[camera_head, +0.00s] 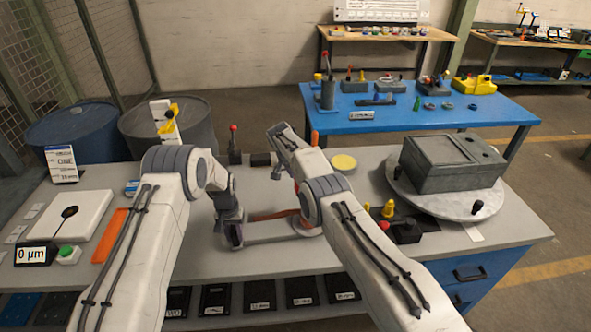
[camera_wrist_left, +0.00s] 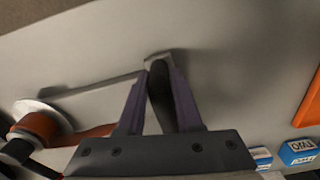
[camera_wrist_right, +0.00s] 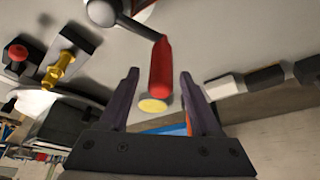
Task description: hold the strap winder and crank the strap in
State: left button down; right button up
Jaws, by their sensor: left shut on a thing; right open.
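The strap winder (camera_head: 280,232) lies on the bench in the middle of the head view, as a grey bar with an orange strap beside it. Its orange-wound spool (camera_wrist_left: 38,126) shows at the left of the left wrist view. My left gripper (camera_wrist_left: 161,72) is shut on the winder's dark grip (camera_wrist_left: 160,98). My right gripper (camera_wrist_right: 158,75) is open, and a red handle (camera_wrist_right: 160,68), which looks like the crank grip, appears between its fingers. A grey rod joins that handle to a round grey part. I cannot tell whether the fingers touch it. My right arm hides part of the spool in the head view.
A grey box (camera_head: 447,170) sits on a round plate at the right. Yellow pegs (camera_head: 388,208) and a red button (camera_head: 384,225) stand close to my right arm. A yellow disc (camera_head: 343,163) lies behind it. A white gauge plate (camera_head: 72,216) is at the left.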

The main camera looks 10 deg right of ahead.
jog(key=v, duration=1.1)
jog(key=shift+s+r, duration=0.2)
jog(key=shift+r, duration=0.15)
jog(key=shift+a, duration=0.1)
jog(key=c, duration=1)
jog(key=shift+s+n+t+h, duration=0.1)
jog(key=shift+n+t+h, duration=0.2)
jog(key=shift+n, duration=0.2)
grip_shut()
jog(key=s+a+f+n+t+y, duration=0.1)
jog(key=s+a+n+t, duration=0.1)
jog(key=s+n, duration=0.35)
jog(key=s+a+f+n+t, duration=0.1)
jog(key=s+a+f+n, duration=0.15)
jog(key=n, duration=0.55)
jog(key=w+d+f, duration=0.4)
jog(key=w+f, duration=0.3)
jog(key=w, duration=0.1)
jog(key=shift+w+d, duration=0.2)
jog(key=shift+d, duration=0.1)
